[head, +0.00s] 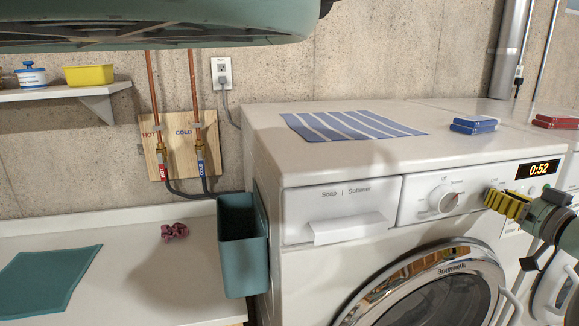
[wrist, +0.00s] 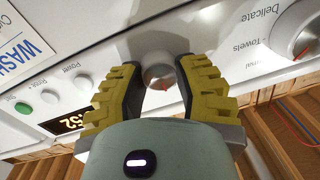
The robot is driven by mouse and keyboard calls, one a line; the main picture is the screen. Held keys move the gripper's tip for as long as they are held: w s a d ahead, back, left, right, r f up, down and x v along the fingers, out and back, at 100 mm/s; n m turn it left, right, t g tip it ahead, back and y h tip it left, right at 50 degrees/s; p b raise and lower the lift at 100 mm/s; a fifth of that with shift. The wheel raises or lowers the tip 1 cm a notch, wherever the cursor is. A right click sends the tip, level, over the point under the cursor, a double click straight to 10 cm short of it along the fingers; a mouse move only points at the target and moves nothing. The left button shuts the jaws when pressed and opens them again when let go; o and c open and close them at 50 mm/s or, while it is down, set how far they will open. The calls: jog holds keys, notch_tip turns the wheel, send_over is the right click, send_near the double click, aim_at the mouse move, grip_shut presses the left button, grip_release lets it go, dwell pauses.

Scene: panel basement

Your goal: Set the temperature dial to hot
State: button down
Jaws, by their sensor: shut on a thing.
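The washing machine's front panel (head: 415,212) has a large program dial (head: 443,198) and, to its right, a smaller knob, mostly hidden behind my fingers in the head view. I take this small knob (wrist: 159,76) to be the temperature dial. In the wrist view it sits between my yellow fingertips, with a small red mark showing on it. Its labels are hidden or not readable, so its setting cannot be told. My gripper (head: 497,203) is shut on the knob, a finger on each side. The large dial also shows in the wrist view (wrist: 300,32), clear of my gripper.
The lit display (head: 540,169) reads 0:52. Several buttons (wrist: 50,96) lie beyond it in the wrist view. The detergent drawer (head: 340,215) and round door (head: 440,290) are closed. A striped cloth (head: 355,125) lies on top. A teal bin (head: 240,245) hangs on the left side.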

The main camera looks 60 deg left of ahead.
jog(key=shift+m+b, duration=0.3)
jog(key=shift+m, duration=0.1)
jog(key=m+p, duration=0.1)
jog(key=m, duration=0.9)
jog(key=m+t+p, duration=0.1)
jog(key=m, duration=0.8)
jog(key=shift+d+f+m+t+p, duration=0.1)
jog(key=shift+f+m+t+p, duration=0.05)
jog(key=shift+m+t+p, duration=0.2)
jog(key=shift+f+m, duration=0.15)
jog(key=shift+m, duration=0.1)
jog(key=c, duration=0.5)
grip_release()
jog(key=shift+c, duration=0.2)
jog(key=shift+r, duration=0.2)
